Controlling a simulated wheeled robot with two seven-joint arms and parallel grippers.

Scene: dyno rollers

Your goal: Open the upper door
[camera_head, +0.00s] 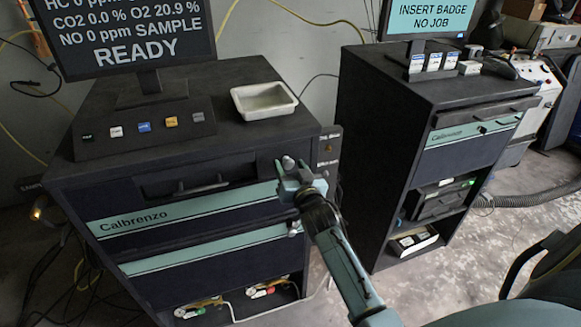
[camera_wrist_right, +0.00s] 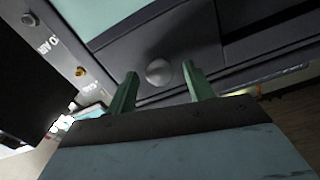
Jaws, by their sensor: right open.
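The left Calbrenzo cabinet's upper front (camera_head: 115,226) is closed, with a teal stripe and a dark recessed handle (camera_head: 200,187). A round grey knob (camera_head: 288,163) sits at its upper right. My right gripper (camera_head: 292,168) is open at this knob, arm coming from the lower right. In the right wrist view, the knob (camera_wrist_right: 158,72) shows between and slightly beyond the two green fingertips (camera_wrist_right: 160,75), with gaps on both sides. The fingers are not closed on it. A lower panel (camera_head: 200,260) with its own small knob (camera_head: 295,228) is closed below. My left gripper is not in view.
A white tray (camera_head: 264,101), a button panel (camera_head: 145,132) and a monitor (camera_head: 120,35) stand on the cabinet. A second dark cabinet (camera_head: 400,110) stands to the right, across a narrow gap. Hoses and clips (camera_head: 200,306) lie in the open bottom shelf.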

